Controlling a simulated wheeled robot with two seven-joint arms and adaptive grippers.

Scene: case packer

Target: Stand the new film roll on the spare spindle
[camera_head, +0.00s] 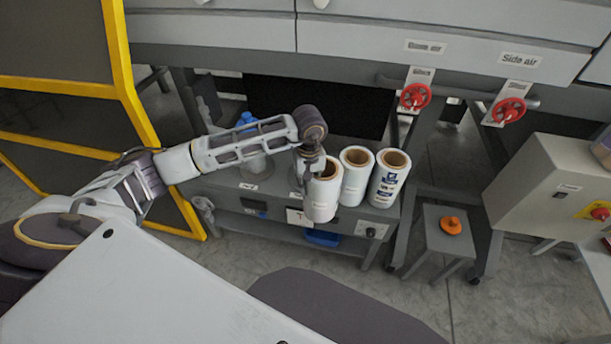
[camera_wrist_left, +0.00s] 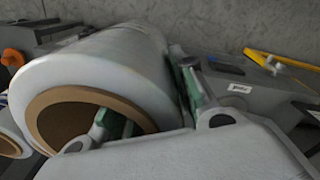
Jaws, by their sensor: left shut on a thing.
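My left gripper (camera_head: 314,164) is shut on the wall of a white film roll (camera_head: 321,201). The roll is roughly upright, with its brown core facing up. In the left wrist view the roll (camera_wrist_left: 125,65) shows large, with one finger in its core and the other against its outside. Its lower end overlaps the front edge of the grey cart (camera_head: 225,188); I cannot tell whether it touches the top. I cannot make out the spare spindle; my arm and gripper hide part of the cart top. My right gripper is not in view.
Beside the held roll stand a plain white roll (camera_head: 355,180) and a blue-printed roll (camera_head: 388,182), close together. A blue-topped object (camera_head: 245,120) is partly behind my arm. A stool (camera_head: 440,238) with an orange piece (camera_head: 451,225) stands right. A yellow-framed guard (camera_head: 122,75) is left.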

